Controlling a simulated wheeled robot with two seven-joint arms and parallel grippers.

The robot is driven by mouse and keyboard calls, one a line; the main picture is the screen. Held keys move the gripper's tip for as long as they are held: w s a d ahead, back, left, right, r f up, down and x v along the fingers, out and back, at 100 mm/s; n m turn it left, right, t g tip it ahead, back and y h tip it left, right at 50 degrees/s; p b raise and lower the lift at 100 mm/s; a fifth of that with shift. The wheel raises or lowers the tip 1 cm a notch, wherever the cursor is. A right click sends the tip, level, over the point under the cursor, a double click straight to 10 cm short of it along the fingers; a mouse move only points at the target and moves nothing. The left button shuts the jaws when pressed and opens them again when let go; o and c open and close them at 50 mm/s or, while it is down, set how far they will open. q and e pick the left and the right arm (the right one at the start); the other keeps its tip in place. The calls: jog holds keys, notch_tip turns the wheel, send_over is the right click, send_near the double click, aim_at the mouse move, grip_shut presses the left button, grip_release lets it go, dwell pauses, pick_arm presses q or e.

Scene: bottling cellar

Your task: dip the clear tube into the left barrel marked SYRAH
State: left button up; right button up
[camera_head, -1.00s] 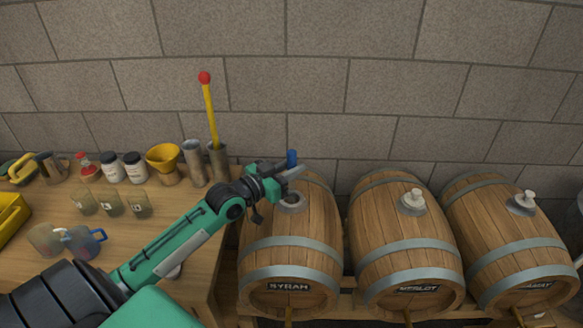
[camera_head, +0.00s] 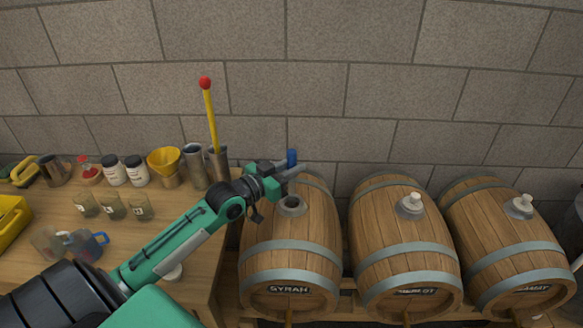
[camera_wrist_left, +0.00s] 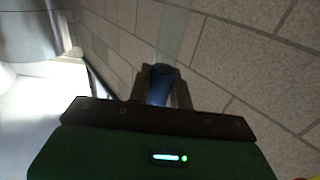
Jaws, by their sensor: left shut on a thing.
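The left barrel marked SYRAH (camera_head: 290,235) lies on its side with a dark open hole in the grey fitting (camera_head: 292,206) on top. My left gripper (camera_head: 291,167) is above and just behind that hole, shut on the blue-topped clear tube (camera_head: 292,157). The blue part also shows between the fingers in the left wrist view (camera_wrist_left: 160,84). A faint see-through band beyond it looks like the clear length. In the head view I cannot make out the clear length or its lower end. My right gripper is not in view.
Barrels marked MERLOT (camera_head: 405,240) and a third label (camera_head: 510,240) stand to the right, with pale stoppers on top. The wooden table (camera_head: 195,290) at left holds jars, glasses, a yellow funnel (camera_head: 165,160) and a metal cup (camera_head: 217,165) holding a red-tipped yellow rod. A block wall is behind.

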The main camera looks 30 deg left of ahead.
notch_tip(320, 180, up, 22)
jog(key=p, duration=2)
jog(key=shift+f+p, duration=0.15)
jog(key=shift+p, duration=0.2)
